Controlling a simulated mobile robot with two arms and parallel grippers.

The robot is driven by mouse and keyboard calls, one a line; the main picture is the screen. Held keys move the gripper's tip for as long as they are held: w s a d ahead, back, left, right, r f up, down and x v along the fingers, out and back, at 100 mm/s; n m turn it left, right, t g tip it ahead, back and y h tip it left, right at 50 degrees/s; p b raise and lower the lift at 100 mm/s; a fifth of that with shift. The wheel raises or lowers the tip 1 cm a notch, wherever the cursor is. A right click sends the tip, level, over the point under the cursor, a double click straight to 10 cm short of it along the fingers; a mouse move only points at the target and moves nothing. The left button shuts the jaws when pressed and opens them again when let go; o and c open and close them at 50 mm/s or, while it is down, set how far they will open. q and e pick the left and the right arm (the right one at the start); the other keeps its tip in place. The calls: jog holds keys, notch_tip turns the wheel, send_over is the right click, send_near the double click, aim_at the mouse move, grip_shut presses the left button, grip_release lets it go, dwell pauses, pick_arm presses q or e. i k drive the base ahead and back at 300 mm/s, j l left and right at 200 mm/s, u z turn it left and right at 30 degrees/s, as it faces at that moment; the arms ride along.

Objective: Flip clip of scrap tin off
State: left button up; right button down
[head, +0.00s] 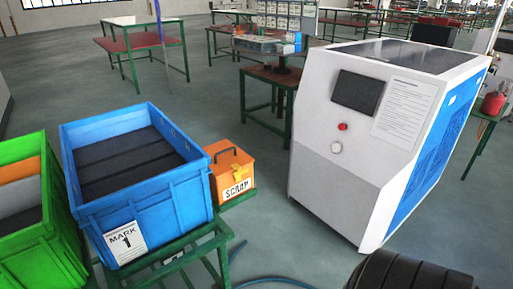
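The scrap tin (222,185) is a small orange box with a white label reading SCRAP. It stands on a green-framed stand, just right of the blue crate. A dark handle is on its lid, and the lid looks closed. The clip (239,173) appears as a small orange-yellow piece on the front, above the label. It is too small to tell whether it is fastened. Neither of my grippers is in view.
A blue crate (186,204) marked MARK 1 holds dark blocks, with a green crate (36,256) at its left. A large white and blue machine (323,158) stands at the right. Open floor lies between the tin and the machine. A dark ribbed shape fills the bottom right.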

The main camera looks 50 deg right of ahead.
aim_at(238, 172)
jog(key=z, duration=1.4)
